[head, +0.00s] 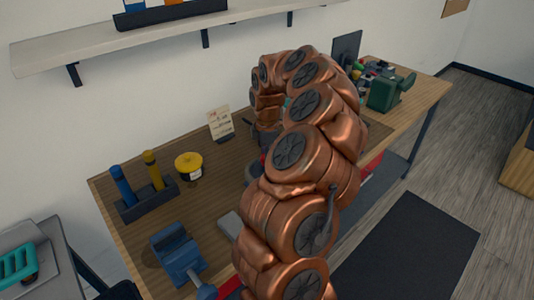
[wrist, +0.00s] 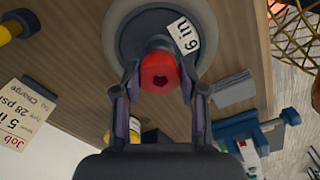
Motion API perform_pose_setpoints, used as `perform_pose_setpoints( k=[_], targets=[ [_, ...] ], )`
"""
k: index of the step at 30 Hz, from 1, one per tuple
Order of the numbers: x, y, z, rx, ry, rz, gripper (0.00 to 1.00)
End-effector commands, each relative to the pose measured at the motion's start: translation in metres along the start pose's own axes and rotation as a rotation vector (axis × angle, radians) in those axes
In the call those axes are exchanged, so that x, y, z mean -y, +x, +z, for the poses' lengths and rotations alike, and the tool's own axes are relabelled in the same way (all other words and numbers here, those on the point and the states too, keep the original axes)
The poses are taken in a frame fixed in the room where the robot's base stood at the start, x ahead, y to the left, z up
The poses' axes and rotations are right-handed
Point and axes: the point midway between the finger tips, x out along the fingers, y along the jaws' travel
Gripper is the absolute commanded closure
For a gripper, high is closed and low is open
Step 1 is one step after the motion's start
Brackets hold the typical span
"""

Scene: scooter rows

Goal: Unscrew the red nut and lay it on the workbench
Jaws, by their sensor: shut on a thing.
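Whether the nut is still threaded, I cannot tell. The wooden workbench (head: 220,195) also shows in the wrist view (wrist: 232,60). In the head view my copper arm hides the nut and most of the gripper.
A blue vise (head: 178,252), a tool rack (head: 148,202), a yellow-topped can (head: 189,165) and a card (head: 220,122) stand on the bench. A green machine (head: 388,92) is at the far end. Bare wood lies between the can and the vise. A shelf (head: 120,40) hangs above.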

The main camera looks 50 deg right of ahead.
Motion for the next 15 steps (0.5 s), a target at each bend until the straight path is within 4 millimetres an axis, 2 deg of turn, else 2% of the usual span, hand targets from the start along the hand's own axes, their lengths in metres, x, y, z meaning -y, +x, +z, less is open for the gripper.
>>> perform_pose_setpoints(
  k=[6, 14, 15],
  targets=[
    [0.0008, 0.0003, -0.0017, -0.003, -0.109, -0.003, 0.91],
    [0.0008, 0.0013, -0.0015, -0.003, -0.118, -0.004, 0.91],
    [0.0008, 0.0014, -0.0015, -0.003, -0.117, -0.004, 0.55]
  ],
)
